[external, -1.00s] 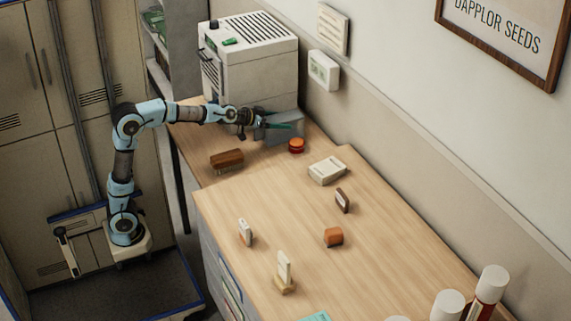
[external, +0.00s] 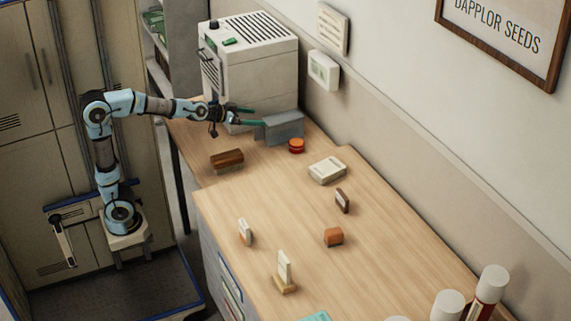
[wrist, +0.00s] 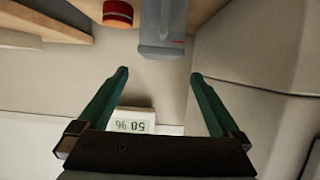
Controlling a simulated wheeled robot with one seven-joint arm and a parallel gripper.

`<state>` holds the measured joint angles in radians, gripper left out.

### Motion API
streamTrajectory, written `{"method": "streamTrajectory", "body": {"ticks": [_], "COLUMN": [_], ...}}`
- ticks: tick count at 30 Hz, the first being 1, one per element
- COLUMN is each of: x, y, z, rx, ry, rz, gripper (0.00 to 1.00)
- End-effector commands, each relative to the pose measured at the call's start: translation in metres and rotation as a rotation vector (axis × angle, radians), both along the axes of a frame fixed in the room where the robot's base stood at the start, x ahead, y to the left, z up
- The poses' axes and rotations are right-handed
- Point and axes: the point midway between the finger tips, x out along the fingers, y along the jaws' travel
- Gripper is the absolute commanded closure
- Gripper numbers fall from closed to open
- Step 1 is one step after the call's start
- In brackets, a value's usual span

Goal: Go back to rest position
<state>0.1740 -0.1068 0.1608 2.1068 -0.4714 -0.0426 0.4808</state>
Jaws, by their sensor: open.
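My gripper (external: 249,116) is open and empty, with its two green fingers spread apart. In the external view it is above the back part of the wooden desk, in front of the white machine and just left of a grey box (external: 284,127). In the wrist view the fingers (wrist: 160,86) are well apart with nothing between them. The grey box (wrist: 162,35) lies beyond the fingertips. My arm reaches out from its base on the left.
A red round object (external: 296,145) stands right of the grey box. A brown brush-like block (external: 227,159) lies on the desk (external: 275,210) nearer the front. The white machine (external: 250,70) stands behind my gripper. Free room lies left of the desk.

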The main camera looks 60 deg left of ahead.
Motion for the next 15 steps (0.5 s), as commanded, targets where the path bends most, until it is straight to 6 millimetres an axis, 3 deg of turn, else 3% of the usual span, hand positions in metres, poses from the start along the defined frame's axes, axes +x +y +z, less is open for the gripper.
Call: {"method": "streamTrajectory", "body": {"ticks": [15], "x": [-0.0069], "y": [-0.0018], "z": [0.0053], "rx": [0.000], "ry": [0.015], "rz": [-0.005], "gripper": [0.00]}}
